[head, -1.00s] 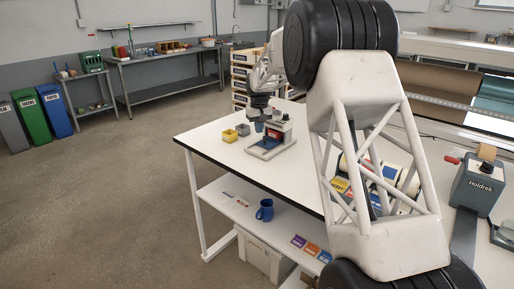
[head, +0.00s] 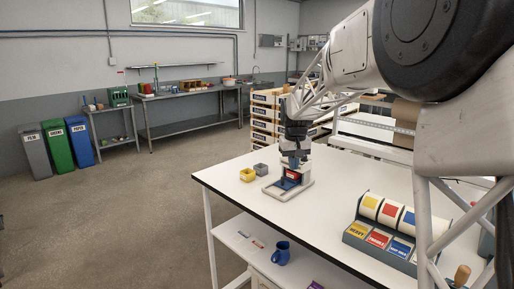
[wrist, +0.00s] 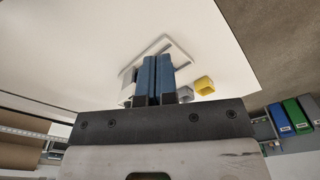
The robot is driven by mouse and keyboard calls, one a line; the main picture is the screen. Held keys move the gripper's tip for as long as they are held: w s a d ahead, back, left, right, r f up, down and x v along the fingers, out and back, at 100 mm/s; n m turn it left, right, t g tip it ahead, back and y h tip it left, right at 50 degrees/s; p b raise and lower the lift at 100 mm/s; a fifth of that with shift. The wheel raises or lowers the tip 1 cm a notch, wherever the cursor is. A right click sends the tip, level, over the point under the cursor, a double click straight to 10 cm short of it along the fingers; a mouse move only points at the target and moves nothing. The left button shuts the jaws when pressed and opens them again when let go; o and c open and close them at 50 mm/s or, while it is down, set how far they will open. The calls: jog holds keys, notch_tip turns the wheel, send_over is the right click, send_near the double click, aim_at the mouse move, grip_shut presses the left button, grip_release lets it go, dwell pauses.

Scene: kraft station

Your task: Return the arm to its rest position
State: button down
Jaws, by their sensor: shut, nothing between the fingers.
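My gripper (head: 294,163) hangs pointing down over the far left part of the white table (head: 345,180). Its two blue fingers (wrist: 155,78) are together in the wrist view, with only a thin dark line between them and nothing held. A small bench device (head: 303,183) with a pale base and a red-and-blue part is behind or below the fingertips; they overlap it in the head view, and I cannot tell how close they are. In the wrist view the fingers hide part of this device (wrist: 180,58).
A yellow bin (head: 247,175) and a grey bin (head: 260,169) stand left of the device. A dispenser with coloured label rolls (head: 380,238) is at the right front. A blue mug (head: 281,254) is on the lower shelf. Stacked crates (head: 262,112) stand behind the table.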

jog(key=s+d+r+m+t, duration=0.1)
jog(key=s+d+r, duration=0.1)
jog(key=s, duration=1.1)
jog(key=s+d+r, duration=0.2)
jog(key=s, duration=1.2)
jog(key=s+d+f, duration=0.1)
jog(key=s+f, duration=0.3)
jog(key=s, duration=0.7)
jog(key=s+d+f+m, duration=0.1)
jog(key=s+f, duration=0.2)
jog(key=s, duration=0.9)
jog(key=shift+f+t, duration=0.4)
jog(key=shift+r, duration=0.1)
